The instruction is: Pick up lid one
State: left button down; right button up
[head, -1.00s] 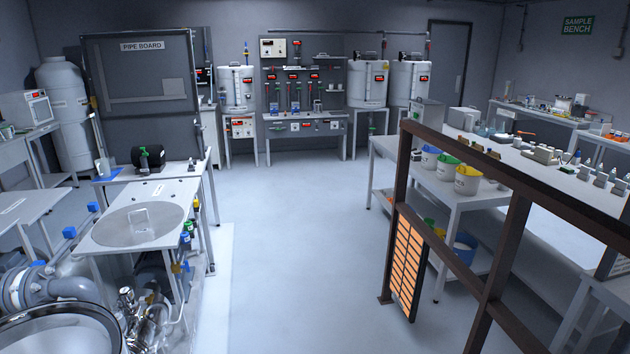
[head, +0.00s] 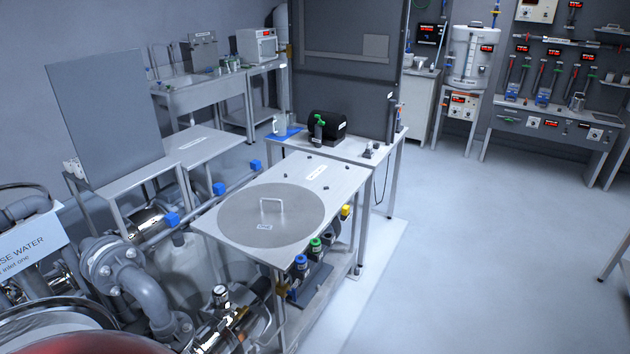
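A round, flat grey lid (head: 240,222) lies on a small metal table (head: 335,178) left of the picture's middle. A pale arched handle (head: 271,203) stands up from its centre. A small label (head: 264,227) sits on the lid in front of the handle; its text is too small to read surely, so I cannot confirm that this is lid one. The lid's near edge lies close to the table's front edge. Neither of my grippers shows in the head view.
Grey pipework (head: 128,268) and a round metal rim (head: 45,310) fill the lower left. Valves with green (head: 315,245) and blue caps sit below the table's right side. A dark motor-like unit (head: 327,127) stands on the table behind. The floor (head: 450,250) to the right is clear.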

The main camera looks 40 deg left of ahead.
aim_at(273, 215)
jog(key=i+u, duration=0.2)
jog(key=i, duration=0.35)
jog(key=i+u, duration=0.2)
jog(key=i, duration=0.4)
jog(key=i+l+u, duration=0.2)
jog(key=i, duration=0.4)
jog(key=i+l+u, duration=0.2)
jog(key=i, duration=0.35)
jog(key=j, duration=0.1)
